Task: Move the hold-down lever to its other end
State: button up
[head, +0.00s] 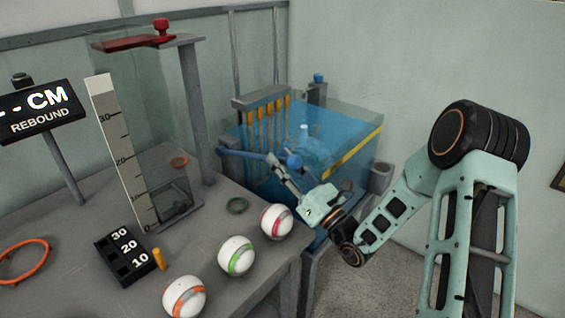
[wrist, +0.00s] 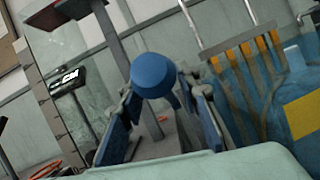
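The hold-down lever (head: 245,155) is a blue bar at the front of the blue, clear-walled press (head: 355,150) in the head view. A round blue knob (head: 293,160) shows beside my gripper (head: 281,163). In the wrist view the knob (wrist: 153,75) lies between the far ends of my gripper's fingers (wrist: 162,98), which stand apart on either side of it. Whether the fingertips press on it cannot be told. The bar behind the knob is mostly hidden in the wrist view.
Three striped balls (head: 237,256) stand along the front of the grey table (head: 225,295). A height scale (head: 122,150), a red-topped stand (head: 195,110) and a rebound sign (head: 40,110) are to the left. Orange-yellow strips (head: 268,120) stand behind the lever.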

grip_shut()
dwell(0.3)
